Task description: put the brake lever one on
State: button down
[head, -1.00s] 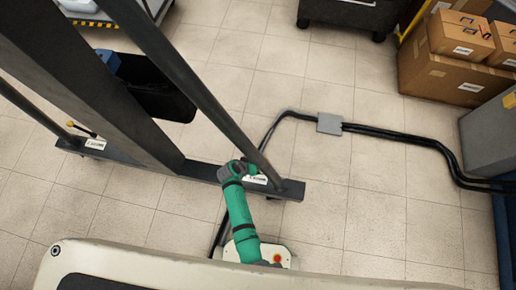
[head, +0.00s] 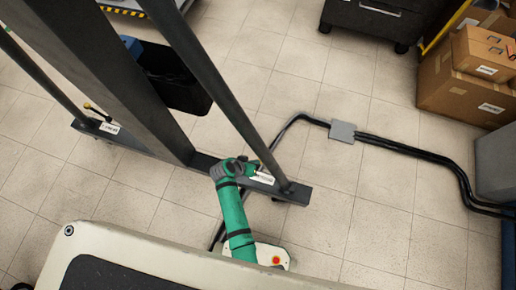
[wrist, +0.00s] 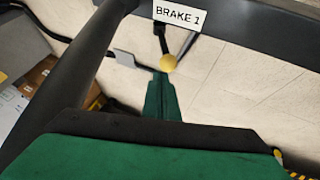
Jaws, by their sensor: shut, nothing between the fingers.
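In the wrist view, the brake lever one (wrist: 168,62) shows its yellow ball knob on a thin rod under the white "BRAKE 1" label (wrist: 177,13). My gripper (wrist: 160,78) is shut and empty, its green fingers just below the knob in the picture. I cannot tell whether they touch it. In the head view, my green arm (head: 236,215) reaches to the dark foot beam (head: 297,193), beside the white label (head: 263,178). My fingers and most of this lever are hard to make out there.
A second lever (head: 95,109) with a yellow knob stands at the beam's left end. Dark posts (head: 215,85) rise from the beam. A black cable with a grey box (head: 342,131) crosses the tiled floor. Cardboard boxes (head: 465,85) stand at the right.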

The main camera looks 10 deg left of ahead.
jog(key=r, duration=0.1)
jog(key=s+r, duration=0.1)
jog(key=r, duration=0.1)
jog(key=s+r, duration=0.1)
jog(key=shift+s+a+r, duration=0.1)
jog(key=shift+a+r, duration=0.05)
jog(key=a+f+h, duration=0.1)
jog(key=a+f, duration=0.5)
jog(key=a, duration=0.4)
jog(key=shift+w+a+f+n, duration=0.15)
jog(key=shift+w+a+n, duration=0.05)
jog(key=shift+w+n, duration=0.15)
